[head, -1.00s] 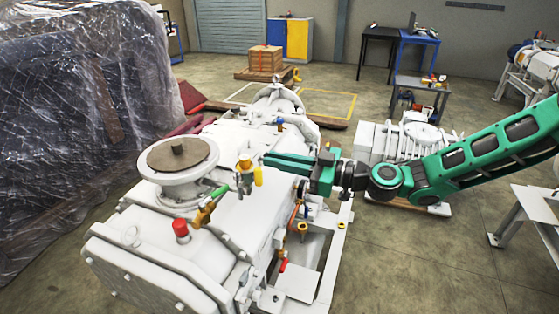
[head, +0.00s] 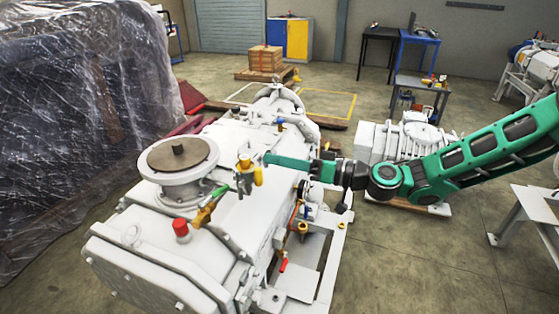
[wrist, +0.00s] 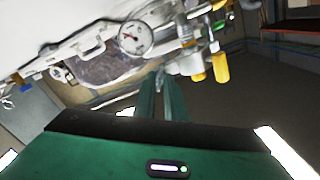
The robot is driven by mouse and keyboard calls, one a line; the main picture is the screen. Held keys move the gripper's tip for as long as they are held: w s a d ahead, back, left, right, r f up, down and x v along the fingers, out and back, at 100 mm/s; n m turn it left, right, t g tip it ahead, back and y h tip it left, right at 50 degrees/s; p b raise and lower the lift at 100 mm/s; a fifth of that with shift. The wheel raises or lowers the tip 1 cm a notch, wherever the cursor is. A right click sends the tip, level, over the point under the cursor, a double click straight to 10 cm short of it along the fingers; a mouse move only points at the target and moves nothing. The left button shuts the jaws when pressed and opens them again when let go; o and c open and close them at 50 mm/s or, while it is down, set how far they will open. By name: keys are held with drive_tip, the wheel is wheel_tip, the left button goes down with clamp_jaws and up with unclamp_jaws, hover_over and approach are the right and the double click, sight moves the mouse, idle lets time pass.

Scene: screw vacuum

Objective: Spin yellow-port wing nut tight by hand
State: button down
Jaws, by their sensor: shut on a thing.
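The yellow-port fitting (head: 258,176) stands on top of the large white vacuum pump (head: 245,215), with a small metal clamp beside its yellow parts. My gripper (head: 267,159) reaches in from the right, its long green fingers lying level, tips close to the clamp. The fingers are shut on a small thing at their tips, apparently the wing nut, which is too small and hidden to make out. In the wrist view the fingers (wrist: 160,85) run up toward the blurred white and metal fittings. Yellow caps (wrist: 221,67) show just right of the fingertips.
A green-handled brass valve (head: 205,212) and a red cap (head: 181,230) sit left of the fitting. A round flange (head: 178,156) rises behind them. A pressure gauge (wrist: 135,38) shows in the wrist view.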

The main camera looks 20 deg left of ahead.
drive_tip(key=shift+w+d+f+m, duration=0.1)
drive_tip(key=shift+m, duration=2.8)
drive_tip(key=shift+w+a+f+m, duration=0.1)
drive_tip(key=shift+f+m, duration=0.05)
drive_tip(key=shift+m, duration=2.75)
drive_tip(key=shift+w+d+f+m, duration=0.1)
drive_tip(key=shift+m, duration=2.8)
drive_tip(key=c, duration=2)
unclamp_jaws()
drive_tip(key=shift+s, duration=0.1)
